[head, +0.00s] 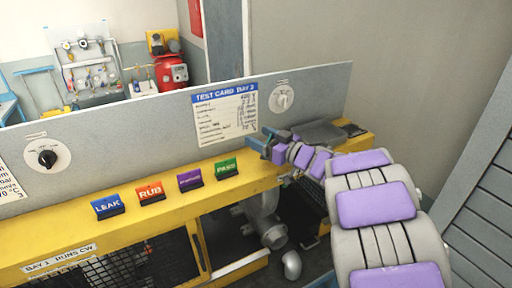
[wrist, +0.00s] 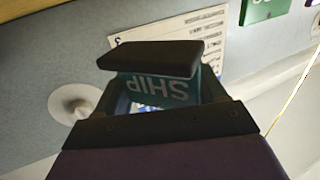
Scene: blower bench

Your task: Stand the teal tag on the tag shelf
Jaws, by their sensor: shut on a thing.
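The teal tag (wrist: 158,87), with white lettering SHIP upside down in the wrist view, sits between the dark jaws of my gripper (wrist: 160,92). The jaws are shut on it and hide part of it. In the head view my gripper (head: 270,146) is over the right part of the yellow ledge (head: 70,226), close to the grey panel. The held tag shows there only as a small teal-blue patch. A row of tags stands on the ledge: blue LEAK (head: 108,207), red-orange RUB (head: 151,192), a purple one (head: 190,180) and green PASS (head: 226,168).
The grey panel (head: 120,140) rises behind the ledge, with a test card (head: 224,112), a left knob (head: 47,158) and a right knob (head: 282,98). Clear ledge lies right of PASS. Mesh guards and grey blower pipes (head: 270,232) are below.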

